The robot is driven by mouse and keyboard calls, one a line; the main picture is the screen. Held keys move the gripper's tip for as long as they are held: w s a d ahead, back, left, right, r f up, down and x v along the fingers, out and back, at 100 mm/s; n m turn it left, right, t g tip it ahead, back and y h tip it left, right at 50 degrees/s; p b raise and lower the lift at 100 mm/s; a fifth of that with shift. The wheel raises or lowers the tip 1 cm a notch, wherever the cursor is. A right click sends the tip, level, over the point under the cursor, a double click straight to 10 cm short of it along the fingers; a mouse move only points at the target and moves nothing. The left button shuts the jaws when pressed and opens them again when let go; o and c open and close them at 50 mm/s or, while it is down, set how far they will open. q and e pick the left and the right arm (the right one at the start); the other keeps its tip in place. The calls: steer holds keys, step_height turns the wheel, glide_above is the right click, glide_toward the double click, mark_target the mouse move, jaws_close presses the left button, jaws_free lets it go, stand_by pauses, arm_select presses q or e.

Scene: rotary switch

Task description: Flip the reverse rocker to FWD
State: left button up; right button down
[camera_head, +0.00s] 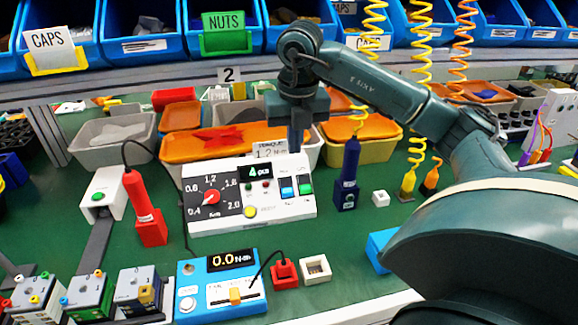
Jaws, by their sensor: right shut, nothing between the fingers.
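A white sloped control panel (260,212) stands mid-table with a red dial (211,197), a small display reading 4 (258,171) and a yellow button (250,211). Two rockers sit side by side at its right end, a blue one (288,188) and a green one (306,186). Their labels are too small to read, so I cannot tell which is the reverse rocker or how it is set. My right gripper (296,146) is shut and empty, pointing down above the panel's upper right edge, near the torque sign. My left gripper is not in view.
A blue torque tester (250,306) reading 0.0 stands in front. A red screwdriver (145,210) is left of the panel, a dark blue one (348,175) right of it. Orange trays (180,149) lie behind. Coiled yellow cords (421,45) hang at the right.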

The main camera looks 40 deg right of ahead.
glide_toward(288, 187)
step_height(288, 187, down, 3)
steer(key=s+a, duration=0.1)
steer(key=s, duration=0.1)
steer(key=shift+w+d+f, duration=0.25)
steer(key=shift+w+f, duration=0.3)
steer(key=shift+w+d+f, duration=0.3)
steer(key=shift+w+f, duration=0.2)
steer(key=shift+f, duration=0.05)
steer(key=shift+w+d+f, duration=0.2)
steer(key=shift+w+f, duration=0.05)
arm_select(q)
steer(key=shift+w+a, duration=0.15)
